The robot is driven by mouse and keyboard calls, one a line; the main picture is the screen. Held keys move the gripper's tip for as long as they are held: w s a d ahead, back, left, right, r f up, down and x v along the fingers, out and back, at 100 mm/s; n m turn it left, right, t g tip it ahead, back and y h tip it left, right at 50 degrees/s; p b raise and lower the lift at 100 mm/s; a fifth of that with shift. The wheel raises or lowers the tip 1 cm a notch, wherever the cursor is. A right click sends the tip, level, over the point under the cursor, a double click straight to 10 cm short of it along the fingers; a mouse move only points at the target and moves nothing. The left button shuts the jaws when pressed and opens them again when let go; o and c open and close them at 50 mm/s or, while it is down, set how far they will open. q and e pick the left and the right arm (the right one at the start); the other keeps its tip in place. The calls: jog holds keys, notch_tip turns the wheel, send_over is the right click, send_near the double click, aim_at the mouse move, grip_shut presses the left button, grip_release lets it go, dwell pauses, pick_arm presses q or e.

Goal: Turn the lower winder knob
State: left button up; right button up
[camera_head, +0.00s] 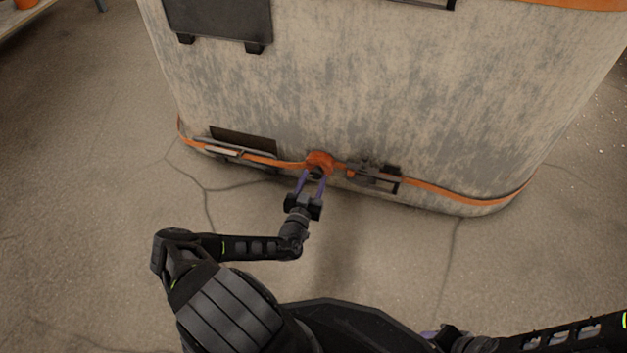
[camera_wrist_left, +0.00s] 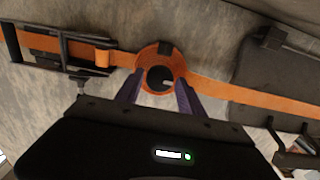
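The lower winder knob (camera_head: 319,161) is a round orange disc on the orange strap, low on the front of the large worn container. In the left wrist view the knob (camera_wrist_left: 161,72) shows a dark centre and a dark block at its top edge. My left gripper (camera_head: 313,182) is right in front of the knob, its two purple fingers apart. In the left wrist view the left gripper's fingers (camera_wrist_left: 158,95) stand at the knob's lower left and lower right. I cannot tell whether they touch it. My right gripper (camera_head: 440,336) is partly visible at the bottom edge, mostly hidden.
The orange strap (camera_head: 450,194) runs around the container (camera_head: 400,90). A dark buckle bracket (camera_head: 374,176) sits right of the knob, and a dark panel with a latch (camera_head: 235,150) sits left. The cracked concrete floor (camera_head: 80,200) is open on the left.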

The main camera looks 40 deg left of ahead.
pick_arm(q)
grip_shut()
